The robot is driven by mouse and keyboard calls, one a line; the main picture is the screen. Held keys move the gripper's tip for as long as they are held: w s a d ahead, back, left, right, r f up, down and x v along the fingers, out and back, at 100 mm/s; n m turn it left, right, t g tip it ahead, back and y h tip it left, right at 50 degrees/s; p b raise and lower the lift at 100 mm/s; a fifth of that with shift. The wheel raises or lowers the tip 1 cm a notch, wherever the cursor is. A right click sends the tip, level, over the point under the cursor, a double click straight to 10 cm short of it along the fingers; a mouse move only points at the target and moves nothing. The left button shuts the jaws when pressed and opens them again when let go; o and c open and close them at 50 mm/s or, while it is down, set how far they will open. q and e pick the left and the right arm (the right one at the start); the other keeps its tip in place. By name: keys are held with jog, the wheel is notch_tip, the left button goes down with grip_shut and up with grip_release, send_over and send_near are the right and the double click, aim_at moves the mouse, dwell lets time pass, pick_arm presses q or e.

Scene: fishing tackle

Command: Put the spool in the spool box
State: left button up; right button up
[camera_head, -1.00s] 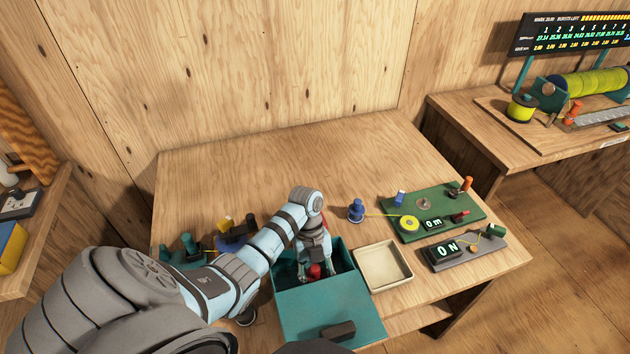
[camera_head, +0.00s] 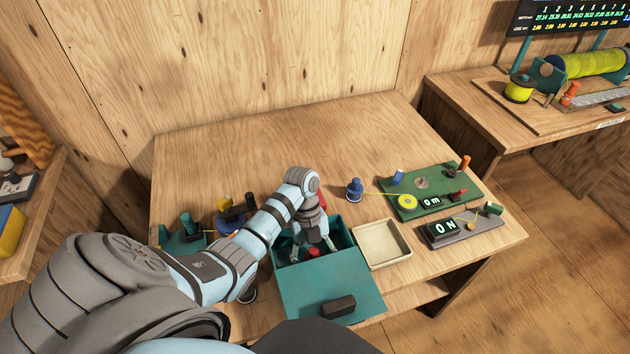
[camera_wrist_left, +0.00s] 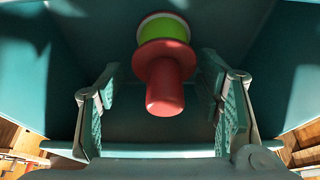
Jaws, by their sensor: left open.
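The spool (camera_wrist_left: 163,65), red with a yellow-green band of line, is inside the teal spool box (camera_head: 330,287). Its red knob points toward the wrist camera. It also shows as a small red patch in the head view (camera_head: 313,252). My left gripper (camera_wrist_left: 165,110) is open, with one finger on each side of the knob and a gap on both sides. In the head view the left gripper (camera_head: 314,245) is over the box opening and partly hides the spool. My right gripper is not in view.
A cream tray (camera_head: 407,248) stands right of the box. Beyond it are a green board (camera_head: 440,197) and a grey device (camera_head: 465,233). A blue spool-like piece (camera_head: 355,189) stands behind. Dark teal and blue fixtures (camera_head: 190,232) are at left. The table's back is clear.

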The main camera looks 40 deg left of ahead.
aim_at(313, 250)
pick_arm(q)
jog(key=v, duration=0.4)
jog(key=shift+w+a+r, duration=0.1)
jog(key=shift+w+r, duration=0.1)
jog(key=shift+r, duration=0.15)
jog(key=p+v, duration=0.4)
jog(key=v, duration=0.2)
jog(key=shift+r, duration=0.2)
